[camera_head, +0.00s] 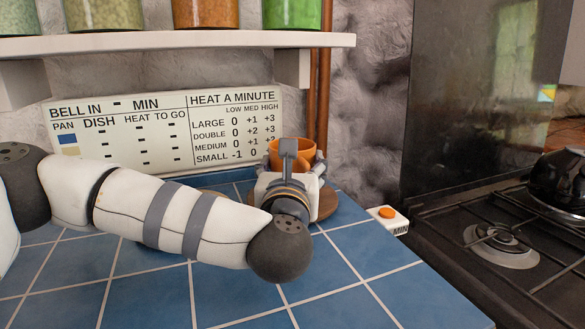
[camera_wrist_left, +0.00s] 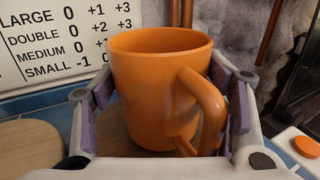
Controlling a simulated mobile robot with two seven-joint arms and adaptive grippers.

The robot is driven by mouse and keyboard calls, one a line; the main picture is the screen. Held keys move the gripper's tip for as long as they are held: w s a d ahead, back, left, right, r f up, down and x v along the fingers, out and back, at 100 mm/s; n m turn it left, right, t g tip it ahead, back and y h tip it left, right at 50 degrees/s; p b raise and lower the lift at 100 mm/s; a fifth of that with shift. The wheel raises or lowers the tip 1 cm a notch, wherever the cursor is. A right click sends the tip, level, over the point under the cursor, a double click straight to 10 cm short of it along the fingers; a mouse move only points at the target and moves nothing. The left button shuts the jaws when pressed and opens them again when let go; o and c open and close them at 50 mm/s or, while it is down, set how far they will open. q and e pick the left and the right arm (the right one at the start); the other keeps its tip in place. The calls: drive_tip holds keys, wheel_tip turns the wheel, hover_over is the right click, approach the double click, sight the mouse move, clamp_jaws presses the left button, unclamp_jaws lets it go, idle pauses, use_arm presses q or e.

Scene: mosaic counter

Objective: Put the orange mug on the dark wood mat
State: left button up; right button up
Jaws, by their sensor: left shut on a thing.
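The orange mug (camera_head: 311,157) is upright at the back of the counter, partly hidden by my left gripper (camera_head: 290,165). In the left wrist view the mug (camera_wrist_left: 150,85) sits between the purple-padded fingers of my left gripper (camera_wrist_left: 165,100), which is shut on it. Its handle faces the wrist camera. The dark wood mat (camera_head: 328,204) shows as a round brown edge beneath and beside the gripper; its surface (camera_wrist_left: 115,135) also shows under the mug. I cannot tell whether the mug's base touches the mat. My right gripper is out of view.
A light wood mat (camera_wrist_left: 30,148) lies to the left of the dark one. A white box with an orange button (camera_head: 387,213) stands to the right, near the stove (camera_head: 500,245) with a black kettle (camera_head: 560,182). A sign (camera_head: 165,130) leans behind; a shelf of jars (camera_head: 170,41) hangs above.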

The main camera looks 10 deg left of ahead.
use_arm(q)
drive_tip(key=shift+f, duration=0.25)
drive_tip(key=o, duration=1.4)
drive_tip(key=shift+c, duration=0.2)
